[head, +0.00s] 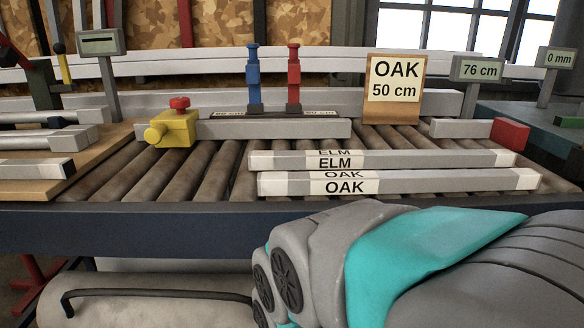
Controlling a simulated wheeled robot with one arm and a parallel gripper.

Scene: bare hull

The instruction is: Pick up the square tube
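Two long grey square-section tubes lie side by side on the roller conveyor (225,165). The nearer tube (440,181) has white end bands and a label reading OAK. The tube just behind it (430,159) has white end bands and a label reading ELM. Both lie flat, roughly left to right, with a narrow gap or contact between them that I cannot tell. Part of my own grey and teal arm fills the lower right, in front of the conveyor. My gripper is not in view, so its state and distance from the tubes are hidden.
A yellow block with a red knob (174,130) stands left on the rollers. Blue (253,80) and red (293,78) posts stand behind a grey bar (270,129). An OAK 50 cm sign (395,85) stands at the back. A red block (510,134) sits right. Left rollers are clear.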

